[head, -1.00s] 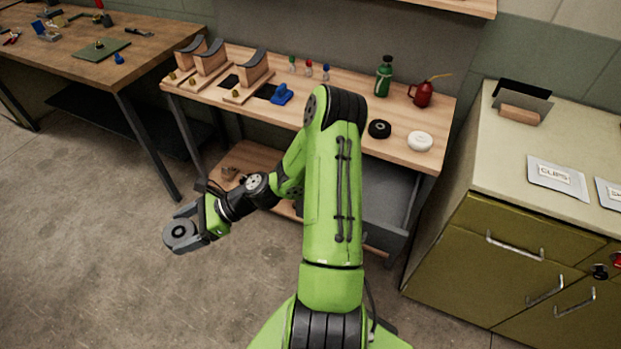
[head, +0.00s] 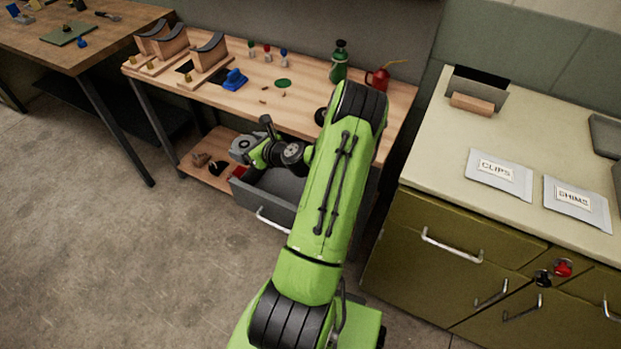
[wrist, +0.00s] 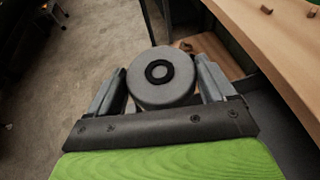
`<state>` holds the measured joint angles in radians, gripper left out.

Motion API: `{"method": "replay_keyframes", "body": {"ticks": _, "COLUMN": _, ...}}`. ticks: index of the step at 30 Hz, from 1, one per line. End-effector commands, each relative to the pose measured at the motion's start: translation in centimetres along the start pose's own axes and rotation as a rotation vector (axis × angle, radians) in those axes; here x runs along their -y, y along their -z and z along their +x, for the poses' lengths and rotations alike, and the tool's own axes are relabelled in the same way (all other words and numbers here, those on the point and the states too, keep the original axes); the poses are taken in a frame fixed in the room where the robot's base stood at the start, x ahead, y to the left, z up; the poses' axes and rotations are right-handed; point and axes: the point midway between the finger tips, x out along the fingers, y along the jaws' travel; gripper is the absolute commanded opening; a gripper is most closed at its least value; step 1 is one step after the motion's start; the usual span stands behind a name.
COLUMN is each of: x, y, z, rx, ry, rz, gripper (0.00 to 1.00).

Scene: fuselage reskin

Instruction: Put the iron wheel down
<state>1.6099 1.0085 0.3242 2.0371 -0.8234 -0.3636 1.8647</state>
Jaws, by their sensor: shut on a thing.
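The iron wheel is a thick grey disc with a dark ring at its middle. It shows large in the wrist view (wrist: 160,93) and small in the head view (head: 241,146). My gripper (wrist: 160,78) is shut on it, one finger on each side of its rim. In the head view, my gripper (head: 248,149) is in front of the wooden workbench (head: 300,120), near the open grey drawer (head: 270,201). The wheel appears held in the air; its exact height over the drawer and lower shelf is unclear.
The lower shelf (head: 200,178) holds brown and black items. The bench carries saddle-topped stands (head: 208,62), a blue tool (head: 235,79), a green bottle (head: 339,62) and a red oil can (head: 378,79). An olive cabinet (head: 450,250) stands right. Floor at left is clear.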

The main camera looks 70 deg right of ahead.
Motion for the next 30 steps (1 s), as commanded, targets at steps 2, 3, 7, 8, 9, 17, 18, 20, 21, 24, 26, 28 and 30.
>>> {"method": "replay_keyframes", "body": {"ticks": 2, "x": 3.8, "y": 0.4, "z": -1.4, "rx": 0.005, "ry": 0.103, "rz": 0.037, "gripper": 0.25}}
{"method": "replay_keyframes", "body": {"ticks": 3, "x": 5.5, "y": 0.6, "z": -2.2, "rx": 0.004, "ry": 0.148, "rz": 0.055, "gripper": 0.25}}
{"method": "replay_keyframes", "body": {"ticks": 7, "x": 9.4, "y": 1.1, "z": -4.2, "rx": 0.005, "ry": 0.258, "rz": 0.104, "gripper": 0.25}}
{"method": "replay_keyframes", "body": {"ticks": 8, "x": 10.0, "y": 1.2, "z": -4.5, "rx": 0.005, "ry": 0.275, "rz": 0.11, "gripper": 0.25}}
{"method": "replay_keyframes", "body": {"ticks": 9, "x": 10.6, "y": 1.3, "z": -4.9, "rx": 0.003, "ry": 0.291, "rz": 0.118, "gripper": 0.25}}
{"method": "replay_keyframes", "body": {"ticks": 17, "x": 11.3, "y": 5.7, "z": -3.7, "rx": 0.001, "ry": 0.313, "rz": 0.136, "gripper": 0.25}}
{"method": "replay_keyframes", "body": {"ticks": 18, "x": 11.3, "y": 6.8, "z": -3.2, "rx": 0.001, "ry": 0.312, "rz": 0.135, "gripper": 0.25}}
{"method": "replay_keyframes", "body": {"ticks": 20, "x": 11.3, "y": 8.5, "z": -2.5, "rx": 0.0, "ry": 0.312, "rz": 0.134, "gripper": 0.25}}
{"method": "replay_keyframes", "body": {"ticks": 21, "x": 11.3, "y": 9.5, "z": -2.1, "rx": 0.001, "ry": 0.313, "rz": 0.135, "gripper": 0.25}}
{"method": "replay_keyframes", "body": {"ticks": 24, "x": 11.3, "y": 12.0, "z": -1.1, "rx": 0.002, "ry": 0.312, "rz": 0.134, "gripper": 0.25}}
{"method": "replay_keyframes", "body": {"ticks": 26, "x": 11.3, "y": 13.1, "z": -0.6, "rx": 0.002, "ry": 0.313, "rz": 0.132, "gripper": 0.25}}
{"method": "replay_keyframes", "body": {"ticks": 28, "x": 11.3, "y": 13.8, "z": -0.3, "rx": 0.002, "ry": 0.312, "rz": 0.131, "gripper": 0.25}}
{"method": "replay_keyframes", "body": {"ticks": 30, "x": 11.3, "y": 14.2, "z": -0.1, "rx": 0.003, "ry": 0.312, "rz": 0.129, "gripper": 0.25}}
